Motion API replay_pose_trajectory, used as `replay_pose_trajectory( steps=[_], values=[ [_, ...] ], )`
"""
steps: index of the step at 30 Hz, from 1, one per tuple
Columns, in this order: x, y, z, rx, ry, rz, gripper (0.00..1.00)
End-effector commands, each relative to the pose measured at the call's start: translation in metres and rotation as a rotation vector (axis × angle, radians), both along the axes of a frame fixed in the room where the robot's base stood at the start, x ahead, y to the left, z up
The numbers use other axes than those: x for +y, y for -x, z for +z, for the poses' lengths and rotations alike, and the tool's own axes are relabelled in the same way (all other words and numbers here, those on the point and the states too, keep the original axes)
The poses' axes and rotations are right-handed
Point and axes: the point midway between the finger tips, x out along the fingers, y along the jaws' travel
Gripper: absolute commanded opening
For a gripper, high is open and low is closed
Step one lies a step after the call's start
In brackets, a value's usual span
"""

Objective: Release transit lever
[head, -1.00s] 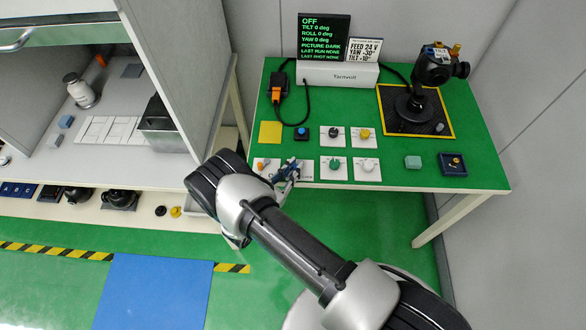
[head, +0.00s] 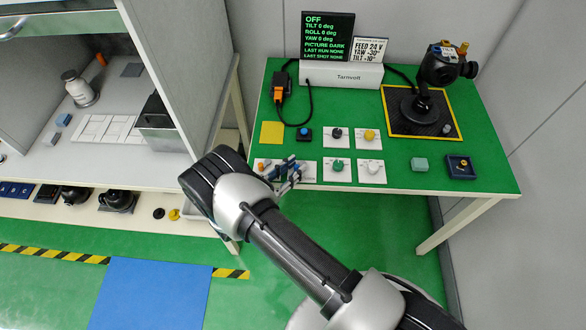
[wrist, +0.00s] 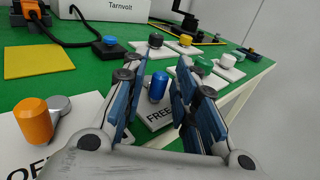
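A blue upright cylindrical knob (wrist: 159,86) stands on a white plate marked FREE (wrist: 158,117); I take it as the transit lever. In the wrist view my gripper (wrist: 155,80) is open, one blue-padded finger on each side of the knob. A gap shows between the knob and each finger, and I cannot tell how deep it sits between them. In the head view my gripper (head: 289,171) is over the front left of the green table (head: 395,172), hiding most of the plate there.
An orange knob (wrist: 33,121) stands left of my gripper on a plate partly reading OFF. Behind are a yellow square (wrist: 37,61), a blue button (wrist: 110,45) and several plates with knobs. The gimbal camera (head: 438,68) stands at back right. The display (head: 327,35) reads OFF.

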Motion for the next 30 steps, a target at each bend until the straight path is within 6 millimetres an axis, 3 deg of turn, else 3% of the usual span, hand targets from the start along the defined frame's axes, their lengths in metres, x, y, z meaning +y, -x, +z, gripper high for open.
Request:
replay_pose_trajectory(
  steps=[14, 30],
  values=[
    [0.006, 0.005, 0.000, -0.001, 0.001, 0.003, 0.34],
    [0.075, 0.076, 0.000, -0.001, -0.001, 0.003, 0.34]
  ],
)
